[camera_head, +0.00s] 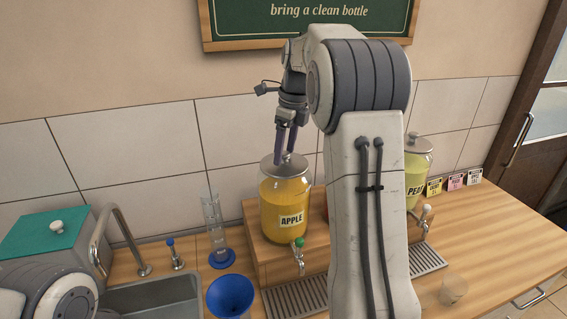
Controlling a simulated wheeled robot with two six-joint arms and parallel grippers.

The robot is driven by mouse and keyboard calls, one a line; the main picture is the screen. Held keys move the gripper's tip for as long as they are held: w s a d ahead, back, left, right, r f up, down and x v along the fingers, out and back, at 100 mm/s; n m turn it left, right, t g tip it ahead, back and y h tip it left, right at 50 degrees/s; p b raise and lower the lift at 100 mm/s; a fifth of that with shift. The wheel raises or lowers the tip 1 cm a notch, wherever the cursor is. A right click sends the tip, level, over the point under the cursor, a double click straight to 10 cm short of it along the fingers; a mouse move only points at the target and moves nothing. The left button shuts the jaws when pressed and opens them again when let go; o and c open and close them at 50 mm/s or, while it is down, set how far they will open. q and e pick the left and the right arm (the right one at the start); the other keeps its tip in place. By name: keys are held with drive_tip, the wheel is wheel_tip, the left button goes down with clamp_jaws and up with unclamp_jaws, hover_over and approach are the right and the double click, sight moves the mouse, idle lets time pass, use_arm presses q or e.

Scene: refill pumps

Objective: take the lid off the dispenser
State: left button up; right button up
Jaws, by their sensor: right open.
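The apple dispenser (285,205) is a glass jar of yellow-orange liquid with an "APPLE" label and a green-handled tap. It stands on a raised wooden stand against the tiled wall. Its grey metal lid (298,163) sits on top. My right gripper (284,158) points down at the lid's middle from above, its two dark fingers apart. The fingers hide the middle of the lid, and I cannot tell whether they touch it. Of my left arm only a link shows at the lower left; its gripper is out of view.
A pear dispenser (416,165) stands on the right, partly behind my right arm. Another reddish dispenser is almost fully hidden by it. A blue funnel (230,296), a glass cylinder (214,228) and a sink (155,297) are on the left. A clear cup (453,290) stands on the right counter.

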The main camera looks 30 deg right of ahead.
clamp_jaws()
drive_tip(key=shift+r, duration=0.1)
